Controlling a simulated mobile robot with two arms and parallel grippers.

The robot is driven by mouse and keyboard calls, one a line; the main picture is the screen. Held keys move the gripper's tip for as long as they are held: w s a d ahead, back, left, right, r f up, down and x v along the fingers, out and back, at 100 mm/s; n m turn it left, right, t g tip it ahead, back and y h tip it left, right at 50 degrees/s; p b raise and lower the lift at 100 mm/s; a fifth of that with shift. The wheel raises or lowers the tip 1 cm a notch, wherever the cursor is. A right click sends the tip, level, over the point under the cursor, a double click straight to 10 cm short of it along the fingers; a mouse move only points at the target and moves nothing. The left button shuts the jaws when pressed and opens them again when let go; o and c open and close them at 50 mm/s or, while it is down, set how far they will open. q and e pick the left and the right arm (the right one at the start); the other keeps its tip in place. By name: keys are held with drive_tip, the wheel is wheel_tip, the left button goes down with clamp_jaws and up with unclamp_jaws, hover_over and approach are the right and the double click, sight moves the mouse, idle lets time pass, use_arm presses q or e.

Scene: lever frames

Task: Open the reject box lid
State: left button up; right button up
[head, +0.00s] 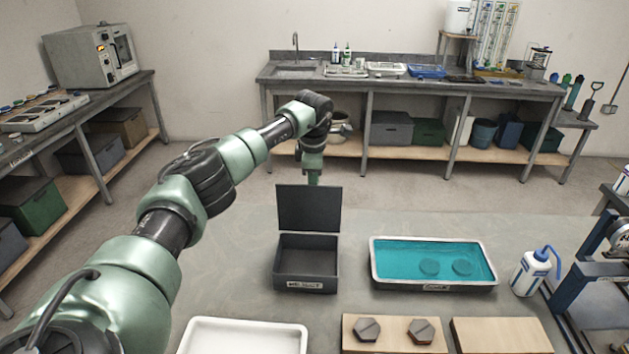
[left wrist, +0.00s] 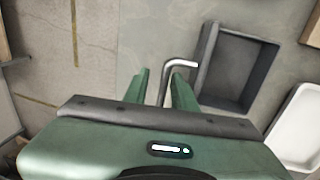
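The dark grey reject box (head: 306,284) stands on the table in the head view, with a white label on its front. Its lid (head: 308,208) stands upright at the back edge and the box is open and looks empty inside. In the left wrist view the box (left wrist: 262,45) is at upper right, with the lid (left wrist: 207,55) nearly edge-on. My left gripper (head: 314,180) is just behind the lid, its tips partly hidden. In the wrist view its green fingers (left wrist: 161,88) are apart, with a bent silver handle (left wrist: 180,63) between them and a gap beside it. My right gripper is not seen.
A tray of teal liquid (head: 378,278) holds two round discs, right of the box. A white tray (head: 190,345) and a wooden block (head: 350,342) with two hexagonal pieces lie in front. A wash bottle (head: 530,275) stands further right. Table left of the box is clear.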

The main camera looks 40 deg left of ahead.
use_arm(q)
drive_tip(key=shift+w+r, duration=0.1)
drive_tip(key=shift+w, duration=0.05)
drive_tip(key=r, duration=0.2)
drive_tip(key=r+b, duration=0.1)
drive_tip(key=r, duration=0.1)
drive_tip(key=s+r+b, duration=0.1)
drive_tip(key=r, duration=0.1)
drive_tip(key=shift+d+r, duration=0.15)
drive_tip(key=shift+d, duration=0.1)
drive_tip(key=shift+s+d+r, duration=0.1)
drive_tip(key=shift+s+r, duration=0.05)
drive_tip(key=shift+r, duration=0.5)
